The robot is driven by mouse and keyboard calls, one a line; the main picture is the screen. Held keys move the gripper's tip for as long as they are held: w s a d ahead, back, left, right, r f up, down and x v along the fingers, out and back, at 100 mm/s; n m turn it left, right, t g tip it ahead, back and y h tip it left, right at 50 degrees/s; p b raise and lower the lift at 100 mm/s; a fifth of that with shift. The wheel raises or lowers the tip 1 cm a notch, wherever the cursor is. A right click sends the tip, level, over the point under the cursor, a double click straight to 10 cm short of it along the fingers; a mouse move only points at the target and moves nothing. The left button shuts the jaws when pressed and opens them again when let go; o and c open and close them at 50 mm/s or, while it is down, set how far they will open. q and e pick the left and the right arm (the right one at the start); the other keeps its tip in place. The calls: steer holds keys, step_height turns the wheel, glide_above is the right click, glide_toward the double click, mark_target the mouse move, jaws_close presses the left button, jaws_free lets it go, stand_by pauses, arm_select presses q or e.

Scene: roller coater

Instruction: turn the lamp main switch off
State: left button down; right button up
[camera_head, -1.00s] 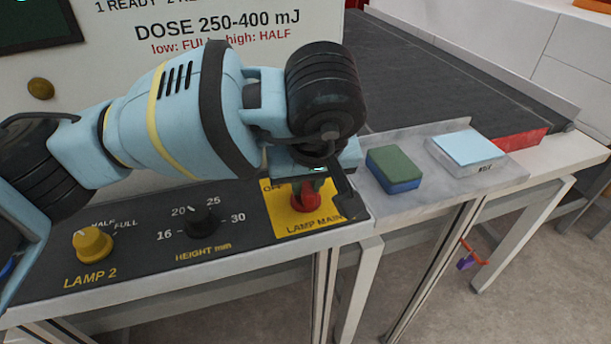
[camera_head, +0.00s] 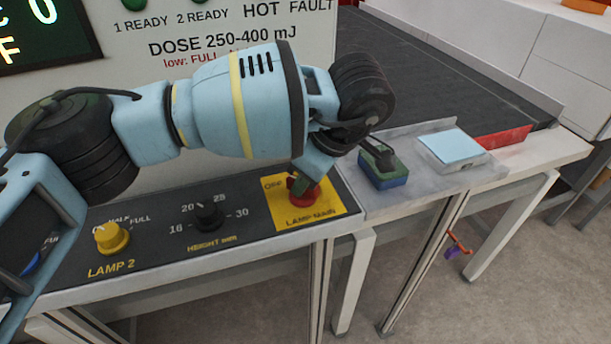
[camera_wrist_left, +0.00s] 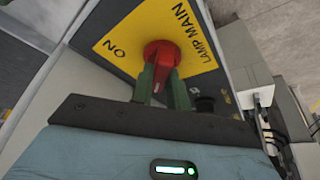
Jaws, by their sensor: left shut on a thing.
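The lamp main switch (camera_head: 302,190) is a red rotary knob on a yellow plate (camera_head: 330,208) at the right end of the dark control panel. My left gripper (camera_head: 298,184) is over the plate, its green fingers shut on the red knob. In the left wrist view the two fingers (camera_wrist_left: 163,88) sit on either side of the red knob (camera_wrist_left: 163,55). The word ON shows on the plate there, and OFF shows in the head view. The gripper hides part of the knob in the head view. My right gripper is not in view.
A black height knob (camera_head: 208,215) and a yellow lamp 2 knob (camera_head: 111,237) stand left of the switch. A green-and-blue block (camera_head: 383,172) and a pale blue-topped pad (camera_head: 452,148) lie on the shelf to the right. A dark conveyor belt (camera_head: 440,75) runs behind.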

arm_select(q)
steer(key=shift+n, duration=0.5)
steer(key=c, duration=1.4)
jaws_free()
steer(key=shift+o, duration=0.2)
steer(key=v, duration=0.8)
steer(key=shift+w, duration=0.15)
steer(key=shift+f, duration=0.1)
